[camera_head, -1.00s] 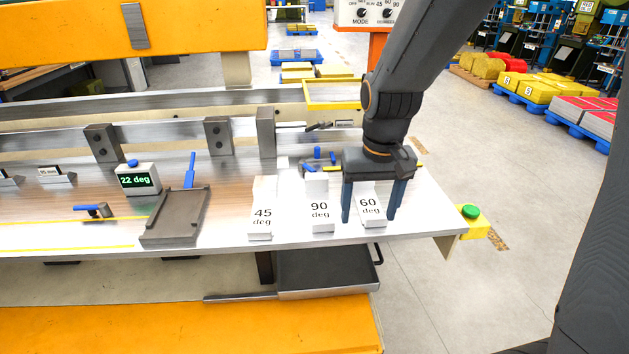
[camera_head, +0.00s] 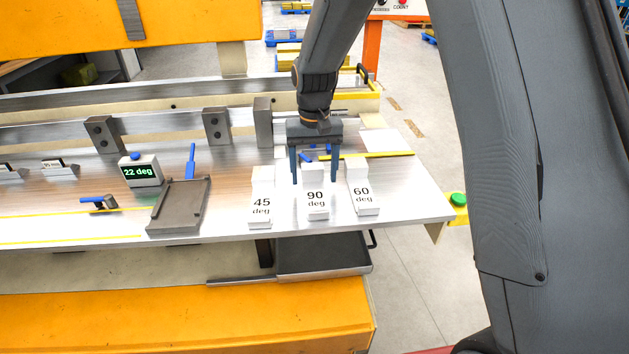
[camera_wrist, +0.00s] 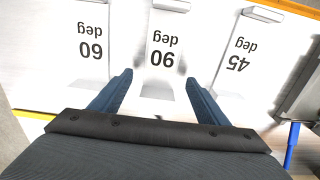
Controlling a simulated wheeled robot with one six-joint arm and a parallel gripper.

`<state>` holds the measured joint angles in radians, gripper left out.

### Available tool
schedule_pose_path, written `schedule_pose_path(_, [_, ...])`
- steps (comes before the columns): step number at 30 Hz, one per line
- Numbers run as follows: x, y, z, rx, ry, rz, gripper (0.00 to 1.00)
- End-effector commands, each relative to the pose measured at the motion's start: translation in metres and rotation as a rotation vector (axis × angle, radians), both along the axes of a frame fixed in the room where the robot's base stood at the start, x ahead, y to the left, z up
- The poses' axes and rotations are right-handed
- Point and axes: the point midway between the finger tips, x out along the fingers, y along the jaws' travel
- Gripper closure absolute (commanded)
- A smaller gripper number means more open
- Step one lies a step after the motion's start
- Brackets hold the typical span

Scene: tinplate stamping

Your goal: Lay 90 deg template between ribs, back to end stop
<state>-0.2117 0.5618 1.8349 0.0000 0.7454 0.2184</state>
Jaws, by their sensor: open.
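The white 90 deg template (camera_head: 316,203) lies on the metal table between the 45 deg template (camera_head: 262,205) and the 60 deg template (camera_head: 362,196). My gripper (camera_head: 315,180) is open, its two blue fingers over the back part of the 90 deg template, one to each side. The wrist view shows the 90 deg template (camera_wrist: 162,60) between and ahead of the open fingertips (camera_wrist: 160,82), apart from them. Contact with the table cannot be told. A grey fixture (camera_head: 180,207) with raised side ribs and a blue lever (camera_head: 191,160) sits to the left, empty.
A gauge reading 22 deg (camera_head: 141,171) stands left of the fixture. Steel blocks (camera_head: 216,126) line the rail behind. A blue-handled clamp (camera_head: 100,203) lies at the left. A dark tray (camera_head: 322,256) hangs below the table's front edge.

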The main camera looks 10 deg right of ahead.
Motion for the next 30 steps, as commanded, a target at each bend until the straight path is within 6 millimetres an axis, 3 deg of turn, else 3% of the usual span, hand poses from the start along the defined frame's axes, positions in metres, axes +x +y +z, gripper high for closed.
schedule_pose_path(6, [-0.001,0.000,-0.021,0.000,0.001,0.000,0.31])
schedule_pose_path(14, [0.000,0.000,-0.024,0.000,-0.001,0.001,0.31])
schedule_pose_path(23, [0.000,0.000,-0.024,0.000,-0.001,0.001,0.80])
schedule_pose_path(30, [0.000,0.001,-0.023,0.001,-0.002,0.001,0.83])
